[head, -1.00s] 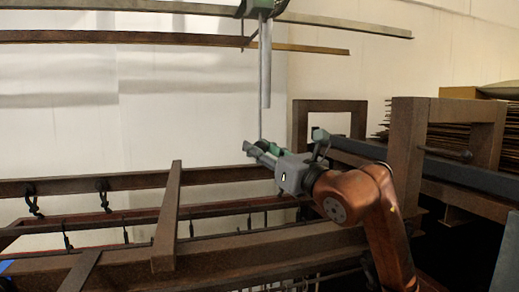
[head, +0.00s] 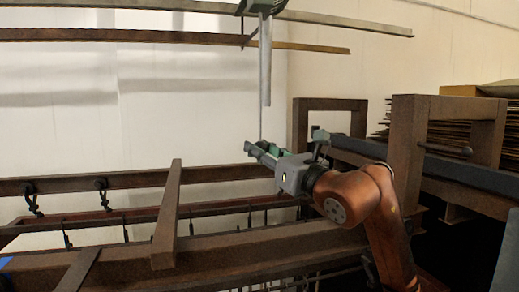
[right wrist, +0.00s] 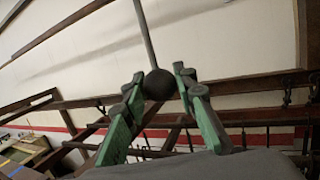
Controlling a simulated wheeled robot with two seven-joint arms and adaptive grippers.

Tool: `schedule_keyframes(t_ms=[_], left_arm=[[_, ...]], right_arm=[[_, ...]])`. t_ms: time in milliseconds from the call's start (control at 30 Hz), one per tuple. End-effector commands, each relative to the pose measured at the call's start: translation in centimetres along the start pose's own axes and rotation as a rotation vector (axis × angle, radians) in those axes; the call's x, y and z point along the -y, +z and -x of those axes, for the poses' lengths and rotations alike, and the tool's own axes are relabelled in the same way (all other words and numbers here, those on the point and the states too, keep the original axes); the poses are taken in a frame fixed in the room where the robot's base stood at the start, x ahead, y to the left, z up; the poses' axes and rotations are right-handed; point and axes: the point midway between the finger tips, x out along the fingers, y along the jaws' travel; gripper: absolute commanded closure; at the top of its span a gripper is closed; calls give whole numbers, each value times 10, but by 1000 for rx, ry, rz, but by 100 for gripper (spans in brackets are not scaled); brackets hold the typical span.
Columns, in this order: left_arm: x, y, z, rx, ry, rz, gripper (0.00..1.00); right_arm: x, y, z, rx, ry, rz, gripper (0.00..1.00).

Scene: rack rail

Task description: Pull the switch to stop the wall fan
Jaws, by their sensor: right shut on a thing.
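The wall fan (head: 258,7) is at the top edge of the head view, mostly cut off, with a grey post (head: 265,60) below it. A thin pull cord (head: 260,122) hangs down to my right gripper (head: 256,148). In the right wrist view the cord (right wrist: 145,35) ends in a dark round knob (right wrist: 158,85). The green and grey fingers of my right gripper are shut on this knob, one on each side. My left gripper is not in view.
Brown rack rails (head: 120,183) with dark hooks run below and left of the gripper. A brown upright frame (head: 405,150) and a stack of thin sheets (head: 450,110) stand at the right. The pale wall behind the cord is open.

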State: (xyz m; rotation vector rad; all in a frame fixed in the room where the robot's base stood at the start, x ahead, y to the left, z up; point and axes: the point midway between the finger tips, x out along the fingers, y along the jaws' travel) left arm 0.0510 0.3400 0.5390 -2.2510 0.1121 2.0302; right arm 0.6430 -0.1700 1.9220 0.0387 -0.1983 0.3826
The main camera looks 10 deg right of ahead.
Motion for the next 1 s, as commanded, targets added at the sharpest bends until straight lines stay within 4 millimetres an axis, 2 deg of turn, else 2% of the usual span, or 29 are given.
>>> schedule_keyframes(t_ms=[300,1000], left_arm=[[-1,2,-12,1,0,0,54],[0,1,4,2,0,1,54]], right_arm=[[0,-14,2,-3,-1,1,95],[0,8,-2,-2,0,0,95]])
